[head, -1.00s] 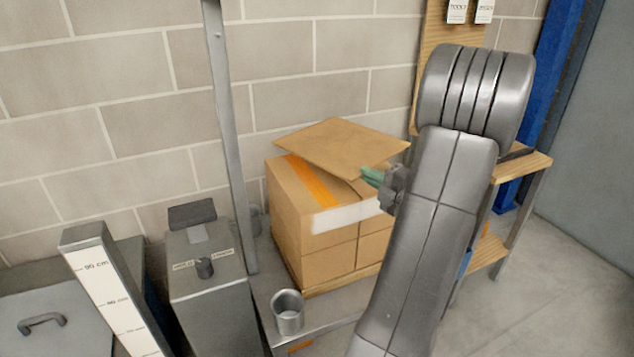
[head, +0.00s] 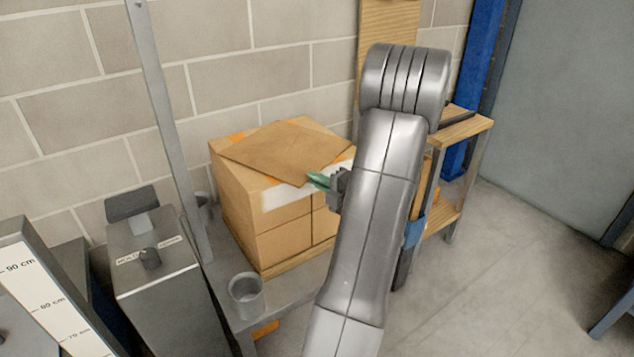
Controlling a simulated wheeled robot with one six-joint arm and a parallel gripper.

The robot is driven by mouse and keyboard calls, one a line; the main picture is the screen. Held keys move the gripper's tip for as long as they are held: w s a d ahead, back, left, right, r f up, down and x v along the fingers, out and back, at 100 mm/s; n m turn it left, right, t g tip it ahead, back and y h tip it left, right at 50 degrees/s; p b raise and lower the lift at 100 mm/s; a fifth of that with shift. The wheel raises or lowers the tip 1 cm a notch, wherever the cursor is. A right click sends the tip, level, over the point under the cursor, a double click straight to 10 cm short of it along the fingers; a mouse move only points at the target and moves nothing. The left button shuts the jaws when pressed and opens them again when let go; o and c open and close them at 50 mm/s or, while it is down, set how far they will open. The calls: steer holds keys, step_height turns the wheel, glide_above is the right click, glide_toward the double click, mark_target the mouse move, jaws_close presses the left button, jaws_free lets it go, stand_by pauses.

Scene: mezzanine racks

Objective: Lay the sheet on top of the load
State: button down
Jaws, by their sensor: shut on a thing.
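The sheet (head: 280,153) is a flat brown board over the top of the load. Its near right corner is at my gripper (head: 322,182), whose green fingertips are shut on it. The load (head: 262,222) is a stack of brown cartons with an orange strip and a white label on top. The sheet sits skewed to the carton edges and covers most of the top, including much of the orange strip. I cannot tell whether it touches the top or hangs just above it. My arm hides the load's right side.
The load stands on a grey bench (head: 225,290) against a block wall. A metal post (head: 165,125), a grey control box (head: 155,270) and a metal cup (head: 246,296) are to the left. A wooden shelf unit (head: 462,128) stands to the right.

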steer(key=c, duration=1.6)
jaws_free()
steer(key=p+v, duration=0.1)
steer(key=v, duration=1.1)
steer(key=shift+r+p, duration=0.1)
steer(key=shift+p, duration=0.3)
